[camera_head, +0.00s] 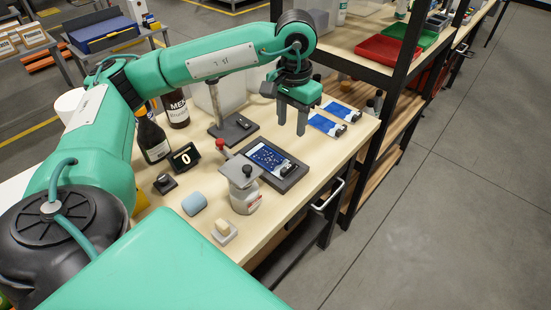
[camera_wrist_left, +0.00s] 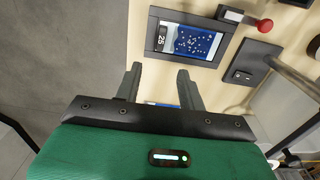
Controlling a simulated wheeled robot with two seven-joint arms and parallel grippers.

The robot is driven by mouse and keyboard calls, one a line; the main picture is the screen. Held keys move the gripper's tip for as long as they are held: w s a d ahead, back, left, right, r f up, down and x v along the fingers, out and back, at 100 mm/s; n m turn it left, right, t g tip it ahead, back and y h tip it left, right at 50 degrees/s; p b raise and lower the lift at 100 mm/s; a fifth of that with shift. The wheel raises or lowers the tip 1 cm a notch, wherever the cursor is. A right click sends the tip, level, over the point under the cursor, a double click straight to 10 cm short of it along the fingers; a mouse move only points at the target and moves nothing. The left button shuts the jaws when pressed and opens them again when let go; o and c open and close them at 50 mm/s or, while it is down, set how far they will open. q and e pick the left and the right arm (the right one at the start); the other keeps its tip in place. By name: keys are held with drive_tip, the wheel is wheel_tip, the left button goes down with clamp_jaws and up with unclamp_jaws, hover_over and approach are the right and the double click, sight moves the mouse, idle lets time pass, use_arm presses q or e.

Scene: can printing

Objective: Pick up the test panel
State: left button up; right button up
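A blue panel with white dots (camera_head: 265,157) lies in a dark tray on the bench; it also shows in the left wrist view (camera_wrist_left: 192,42), with a "25" label at one end. Two plain blue panels with dark-and-white ends lie farther back, a nearer one (camera_head: 322,124) and a farther one (camera_head: 336,108). Which is the test panel I cannot tell. My left gripper (camera_head: 292,132) is open and empty, pointing down above the bench between the tray and the plain panels. A blue strip (camera_wrist_left: 160,103) shows between its fingers (camera_wrist_left: 161,75), mostly hidden by the gripper. My right gripper is not in view.
A shelf with red tray (camera_head: 388,50) stands behind right. Floor right is clear.

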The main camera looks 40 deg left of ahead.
use_arm(q)
wheel_tip(320, 180, down, 2)
drive_tip(key=p, duration=0.2)
hover_over(288, 166)
drive_tip(key=f, duration=0.7)
drive_tip(key=shift+w+f, duration=0.1)
drive_tip(key=shift+w, duration=0.1)
drive_tip(key=shift+f, duration=0.25)
drive_tip(key=f, duration=0.1)
drive_tip(key=f+p, duration=0.1)
drive_tip(key=f, duration=0.1)
drive_tip(key=shift+s+f+p, duration=0.25)
drive_tip(key=shift+f+p, duration=0.1)
drive_tip(key=shift+f, duration=0.45)
clamp_jaws()
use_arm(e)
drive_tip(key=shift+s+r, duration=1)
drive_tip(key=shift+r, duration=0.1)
